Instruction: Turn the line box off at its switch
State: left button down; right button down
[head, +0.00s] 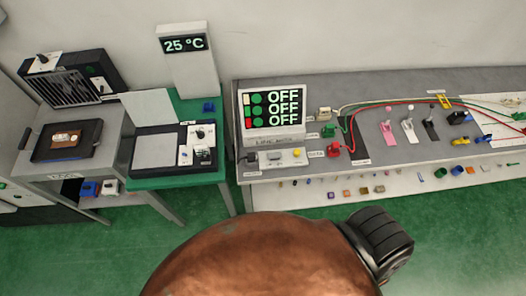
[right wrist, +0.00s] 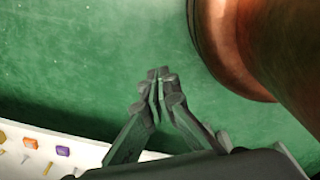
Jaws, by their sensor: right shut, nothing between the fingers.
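A white display panel (head: 272,113) stands at the left end of the long grey bench. It shows three rows reading OFF, each beside a green lamp, and small lettering below that seems to start with LINE. In front of it lies a low grey box (head: 262,162) with a small light switch plate (head: 274,156) and a yellow button (head: 296,152). The switch's position is too small to tell. My right gripper (right wrist: 159,82) shows in the right wrist view, fingers together and empty, over green floor. My left gripper is in neither view.
Red and green plugs with cables (head: 345,130) lie right of the grey box. Pink, white and black lever fixtures (head: 408,128) stand farther right. Small loose parts (head: 365,190) lie on a white lower shelf. A green table (head: 165,182) with a black device stands left.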

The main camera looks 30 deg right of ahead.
aim_at(275, 155)
jog(key=u, duration=1.35)
jog(key=k, duration=1.25)
jog(key=z, duration=2.05)
jog(key=i, duration=0.5)
jog(key=z, duration=0.05)
